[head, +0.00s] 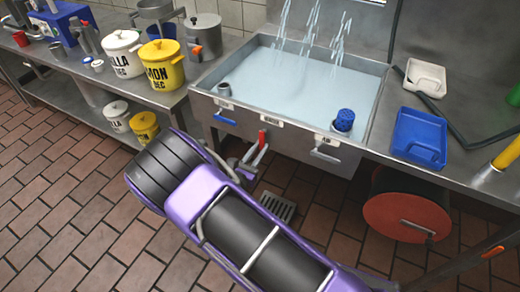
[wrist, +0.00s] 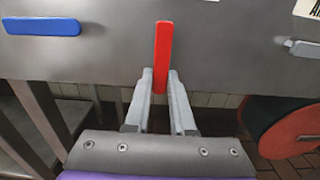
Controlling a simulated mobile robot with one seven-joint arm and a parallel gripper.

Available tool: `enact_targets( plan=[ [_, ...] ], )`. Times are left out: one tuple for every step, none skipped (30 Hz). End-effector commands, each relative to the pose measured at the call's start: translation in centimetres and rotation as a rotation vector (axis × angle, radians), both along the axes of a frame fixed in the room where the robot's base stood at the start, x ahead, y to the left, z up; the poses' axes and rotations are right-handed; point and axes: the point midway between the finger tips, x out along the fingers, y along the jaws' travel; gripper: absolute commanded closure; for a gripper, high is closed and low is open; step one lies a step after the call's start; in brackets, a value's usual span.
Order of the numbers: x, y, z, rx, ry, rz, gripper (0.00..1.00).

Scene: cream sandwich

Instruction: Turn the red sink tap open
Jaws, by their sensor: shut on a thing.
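The red sink tap (head: 262,139) is a narrow upright lever on the front face of the steel sink (head: 290,134). In the wrist view the red tap (wrist: 163,48) stands nearly vertical, its lower end between my fingers. My gripper (head: 252,160) reaches up to it from below and in front. In the wrist view my gripper (wrist: 160,78) is shut on the lower part of the red lever, a grey finger on each side. The tap's pivot cannot be made out.
A blue handle (head: 225,118) sits left of the tap and a grey handle (head: 325,155) right. The sink holds water, with streams falling in. A red reel (head: 407,217) is under the counter at right. Yellow (head: 163,70) and white (head: 124,55) pots stand left.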

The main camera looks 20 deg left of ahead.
Motion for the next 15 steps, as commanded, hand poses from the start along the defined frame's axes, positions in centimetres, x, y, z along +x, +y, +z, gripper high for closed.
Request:
enact_targets(
  plan=[
    [-0.13, 0.04, -0.17, 0.002, 0.005, 0.001, 1.0],
    [-0.13, 0.05, -0.17, 0.002, 0.005, 0.001, 1.0],
    [-0.13, 0.05, -0.17, 0.002, 0.005, 0.001, 1.0],
    [-0.13, 0.05, -0.17, 0.002, 0.005, 0.001, 1.0],
    [-0.13, 0.06, -0.17, 0.002, 0.005, 0.001, 1.0],
    [-0.13, 0.06, -0.17, 0.001, 0.005, 0.001, 1.0],
    [-0.12, 0.07, -0.16, 0.002, 0.005, 0.001, 0.76],
    [-0.12, 0.07, -0.16, 0.001, 0.005, 0.001, 0.71],
    [-0.12, 0.07, -0.15, 0.001, 0.004, 0.002, 0.63],
    [-0.11, 0.07, -0.14, 0.001, 0.004, 0.002, 0.58],
    [-0.1, 0.07, -0.12, 0.001, 0.004, 0.001, 0.53],
    [-0.09, 0.06, -0.11, 0.001, 0.003, 0.001, 0.47],
    [-0.08, 0.06, -0.09, 0.001, 0.003, 0.001, 0.47],
    [-0.07, 0.06, -0.08, 0.001, 0.002, 0.001, 0.47],
    [-0.06, 0.06, -0.07, 0.001, 0.002, 0.001, 0.47]
  ],
)
